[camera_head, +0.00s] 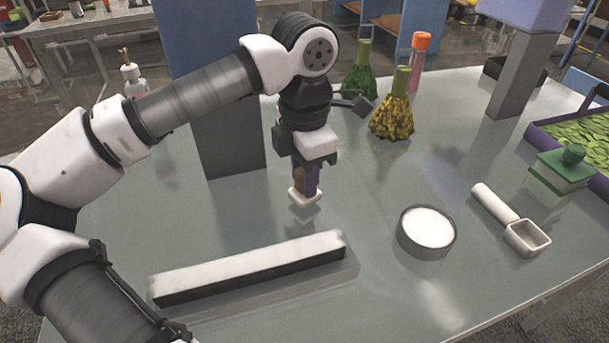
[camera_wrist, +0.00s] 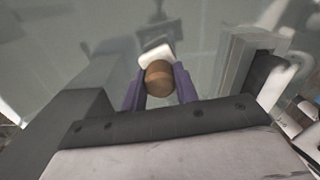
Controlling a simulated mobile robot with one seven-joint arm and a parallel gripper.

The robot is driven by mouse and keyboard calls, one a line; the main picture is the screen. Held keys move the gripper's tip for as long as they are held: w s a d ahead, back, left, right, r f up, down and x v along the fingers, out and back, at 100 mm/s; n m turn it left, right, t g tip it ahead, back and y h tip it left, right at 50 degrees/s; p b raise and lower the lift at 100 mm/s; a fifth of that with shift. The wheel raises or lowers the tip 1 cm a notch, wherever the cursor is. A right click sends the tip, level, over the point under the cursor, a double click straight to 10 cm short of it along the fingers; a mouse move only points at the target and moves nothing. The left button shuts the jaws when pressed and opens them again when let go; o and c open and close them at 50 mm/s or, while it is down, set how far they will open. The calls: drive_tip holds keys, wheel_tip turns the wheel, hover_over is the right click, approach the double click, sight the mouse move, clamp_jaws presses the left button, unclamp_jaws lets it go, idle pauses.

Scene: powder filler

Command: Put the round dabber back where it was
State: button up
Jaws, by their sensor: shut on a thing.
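My gripper (camera_head: 307,180) is shut on the dabber, with its purple fingers on both sides of the handle. The dabber's white pad (camera_head: 305,199) points down, low over the grey table behind the long trough. Whether the pad touches the table I cannot tell. In the wrist view the dabber's round brown handle (camera_wrist: 159,78) sits between the fingers, with part of the white pad beyond it. The fingers hide much of the handle in the head view.
A long trough of white powder (camera_head: 250,268) lies in front. A round dish of white powder (camera_head: 427,229) and a white scoop (camera_head: 512,220) are to the right. Flasks (camera_head: 392,115) stand behind. A grey post (camera_head: 228,140) stands behind my arm. A green-lidded box (camera_head: 560,170) is at right.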

drive_tip(key=shift+f, duration=0.45)
drive_tip(key=shift+f, duration=0.2)
drive_tip(key=o, duration=0.9)
drive_tip(key=shift+r, duration=0.1)
wheel_tip(320, 180, up, 12)
drive_tip(key=shift+r, duration=0.15)
